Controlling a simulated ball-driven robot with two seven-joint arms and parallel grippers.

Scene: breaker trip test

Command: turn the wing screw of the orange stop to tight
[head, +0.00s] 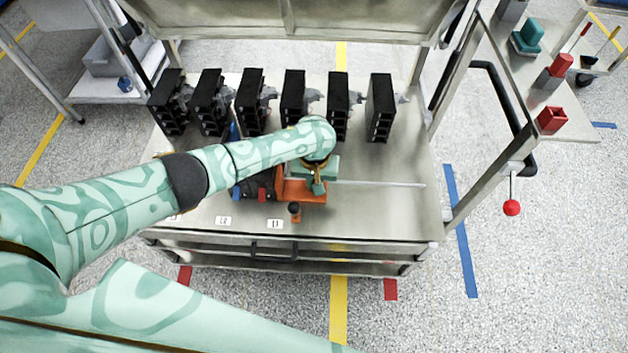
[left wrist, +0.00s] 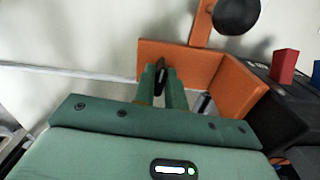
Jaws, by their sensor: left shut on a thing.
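The orange stop (head: 305,198) sits on the metal bench top near its front edge, partly covered by my left arm. In the left wrist view the stop (left wrist: 200,62) shows as an orange angled wall. My left gripper (head: 318,187) is over the stop and points down. In the left wrist view its two green fingers (left wrist: 163,82) are shut on the dark wing screw (left wrist: 161,72), which stands between the fingertips. The fingers hide part of the screw. A dark round knob (left wrist: 237,14) is on an orange arm beyond the stop. My right gripper is not in view.
Black breakers (head: 380,108) stand in a row at the back of the bench. A dark device with a red block (left wrist: 284,66) sits right beside the stop. A lever with a red ball (head: 511,207) is at the right. The bench's right part (head: 390,215) is clear.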

